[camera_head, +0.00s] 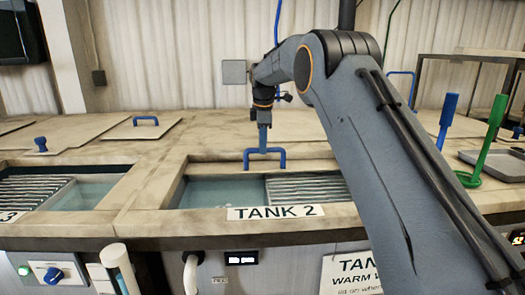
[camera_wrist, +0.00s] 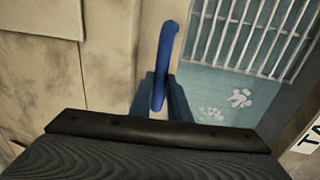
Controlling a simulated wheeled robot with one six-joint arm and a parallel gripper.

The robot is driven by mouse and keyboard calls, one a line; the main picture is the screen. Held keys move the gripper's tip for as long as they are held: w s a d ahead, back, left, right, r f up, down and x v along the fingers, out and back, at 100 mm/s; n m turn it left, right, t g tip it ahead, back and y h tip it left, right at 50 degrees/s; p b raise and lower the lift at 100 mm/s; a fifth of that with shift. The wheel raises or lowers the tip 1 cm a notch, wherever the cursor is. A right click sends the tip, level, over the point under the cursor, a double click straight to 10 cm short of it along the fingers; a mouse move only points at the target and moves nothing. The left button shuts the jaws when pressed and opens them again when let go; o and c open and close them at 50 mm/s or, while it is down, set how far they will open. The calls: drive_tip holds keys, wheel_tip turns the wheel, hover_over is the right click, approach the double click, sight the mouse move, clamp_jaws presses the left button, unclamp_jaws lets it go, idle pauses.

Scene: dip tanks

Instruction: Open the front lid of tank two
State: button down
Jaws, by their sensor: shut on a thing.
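Tank two's opening shows behind its "TANK 2" label (camera_head: 276,212), with water at the left and a slatted grate (camera_head: 310,188) at the right. The front lid (camera_head: 215,168) of tank two seems to be the beige panel at the opening's back edge, and the front part of the tank is uncovered. My gripper (camera_head: 264,147) points down and is shut on the lid's blue handle (camera_head: 279,163). In the wrist view the handle (camera_wrist: 167,40) stands between the fingers of my gripper (camera_wrist: 161,92). The fingers hide part of the handle.
Tank three, with its own grate (camera_head: 35,190), is open at the left. Another lid with a blue handle (camera_head: 145,120) lies behind it. A blue paddle (camera_head: 447,118), a green tool (camera_head: 490,140) and a grey tray (camera_head: 495,160) stand at the right.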

drive_tip(key=shift+w, duration=1.6)
drive_tip(key=c, duration=1.7)
unclamp_jaws()
drive_tip(key=shift+d, duration=0.1)
drive_tip(key=shift+o, duration=0.2)
drive_tip(key=shift+r, duration=0.15)
wheel_tip(320, 180, up, 8)
drive_tip(key=s+b, duration=0.1)
drive_tip(key=b, duration=0.1)
drive_tip(key=shift+s+f, duration=0.25)
